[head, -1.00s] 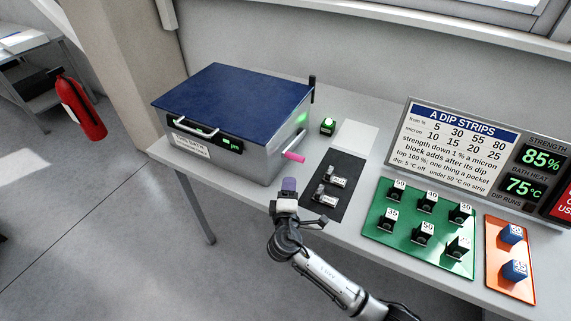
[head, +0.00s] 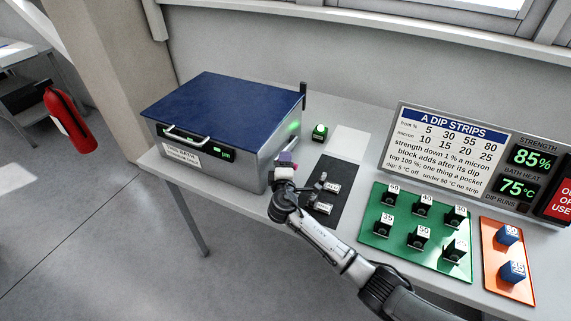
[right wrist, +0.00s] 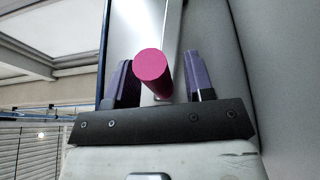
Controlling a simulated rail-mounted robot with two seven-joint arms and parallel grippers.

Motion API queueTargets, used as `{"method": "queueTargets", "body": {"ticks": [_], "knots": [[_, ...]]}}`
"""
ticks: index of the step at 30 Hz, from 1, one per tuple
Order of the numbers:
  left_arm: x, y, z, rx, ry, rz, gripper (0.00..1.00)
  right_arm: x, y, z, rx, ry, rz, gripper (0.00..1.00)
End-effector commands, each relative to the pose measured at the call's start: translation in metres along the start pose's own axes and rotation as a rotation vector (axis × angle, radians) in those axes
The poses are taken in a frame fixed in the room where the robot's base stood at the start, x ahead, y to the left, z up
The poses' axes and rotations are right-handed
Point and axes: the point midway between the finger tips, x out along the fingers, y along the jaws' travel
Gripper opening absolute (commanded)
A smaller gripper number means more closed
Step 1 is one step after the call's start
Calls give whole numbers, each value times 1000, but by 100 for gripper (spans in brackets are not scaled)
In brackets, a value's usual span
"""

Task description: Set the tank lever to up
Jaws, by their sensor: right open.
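The tank (head: 222,160) is a grey box with a blue lid (head: 232,100), on the left part of the bench. Its lever has a pink grip, which stuck out low from the tank's right side a second ago and is now mostly hidden by my gripper in the head view. In the right wrist view the round pink end of the lever (right wrist: 153,70) sits between the two purple fingers. My right gripper (head: 286,160) is open around the lever, with a visible gap at the right finger. My left gripper is not in view.
A dark mat (head: 338,185) with small labelled pieces lies right of the tank. A green-lit button (head: 319,132) stands behind it. A green tray (head: 375,229) and an orange tray (head: 493,270) hold blocks, with a sign panel (head: 440,150) behind. A white handle (head: 186,137) juts from the tank's front.

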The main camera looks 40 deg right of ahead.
Motion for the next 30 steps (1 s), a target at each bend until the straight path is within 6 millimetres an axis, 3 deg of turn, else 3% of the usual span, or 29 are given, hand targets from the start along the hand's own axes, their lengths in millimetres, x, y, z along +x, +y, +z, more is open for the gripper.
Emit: {"method": "queueTargets", "body": {"ticks": [9, 24, 30], "knots": [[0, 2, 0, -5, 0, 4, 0, 1, 0, 0, 0, 0, 0, 48], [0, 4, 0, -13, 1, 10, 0, 1, 1, 0, 1, 1, 2, 0], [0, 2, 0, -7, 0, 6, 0, 1, 2, 0, 2, 1, 3, 0]]}}
